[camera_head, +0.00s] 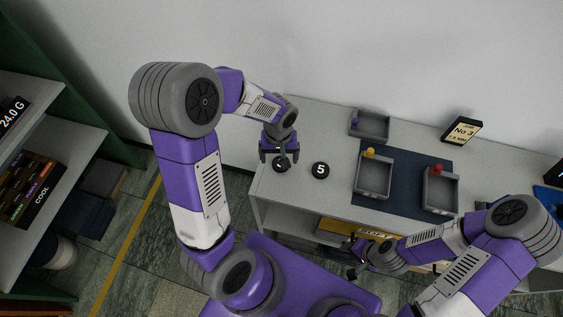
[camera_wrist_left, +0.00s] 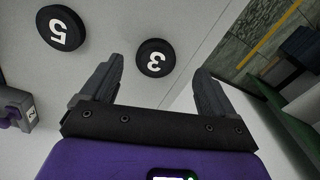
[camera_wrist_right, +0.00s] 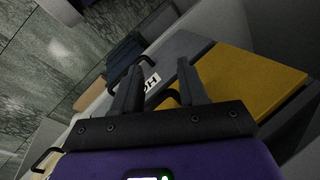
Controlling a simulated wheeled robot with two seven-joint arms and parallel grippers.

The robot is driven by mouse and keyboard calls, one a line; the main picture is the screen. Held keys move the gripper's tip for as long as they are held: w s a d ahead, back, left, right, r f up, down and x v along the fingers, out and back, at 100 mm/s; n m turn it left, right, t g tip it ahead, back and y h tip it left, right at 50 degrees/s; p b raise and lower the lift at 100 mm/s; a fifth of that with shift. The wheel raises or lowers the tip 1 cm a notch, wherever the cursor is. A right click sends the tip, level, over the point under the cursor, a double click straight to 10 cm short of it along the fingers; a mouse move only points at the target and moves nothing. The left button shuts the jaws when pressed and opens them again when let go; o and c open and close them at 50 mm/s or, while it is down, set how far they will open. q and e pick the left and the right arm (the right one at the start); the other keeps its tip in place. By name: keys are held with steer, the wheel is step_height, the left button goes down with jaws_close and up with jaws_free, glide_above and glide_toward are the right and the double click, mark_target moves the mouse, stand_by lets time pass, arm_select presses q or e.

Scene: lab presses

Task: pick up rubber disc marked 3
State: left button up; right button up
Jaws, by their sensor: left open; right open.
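The black rubber disc marked 3 (camera_wrist_left: 155,58) lies flat on the pale bench top, its white numeral readable in the left wrist view. In the head view the disc (camera_head: 281,166) is partly covered by my left gripper (camera_head: 280,158). My left gripper is open and empty above the bench, and its fingers (camera_wrist_left: 155,92) point toward the disc, with the disc between and beyond the tips. My right gripper (camera_wrist_right: 157,85) is open and empty, low in front of the bench by the drawer fronts.
A black disc marked 5 (camera_head: 320,170) lies right of disc 3; it also shows in the left wrist view (camera_wrist_left: 61,29). Grey presses with red (camera_head: 440,190), yellow (camera_head: 373,178) and purple (camera_head: 369,126) knobs stand farther right. A "No 3" sign (camera_head: 462,130) stands behind. The bench's left edge is close.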

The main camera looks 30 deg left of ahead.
mark_target(277, 167)
arm_select(q)
steer(key=f, duration=0.2)
steer(key=w+f, duration=0.1)
steer(key=f, duration=0.1)
steer(key=shift+f+b, duration=0.1)
steer(key=shift+b, duration=0.25)
steer(key=shift+s, duration=0.1)
steer(key=c, duration=1.1)
steer(key=shift+c, duration=0.2)
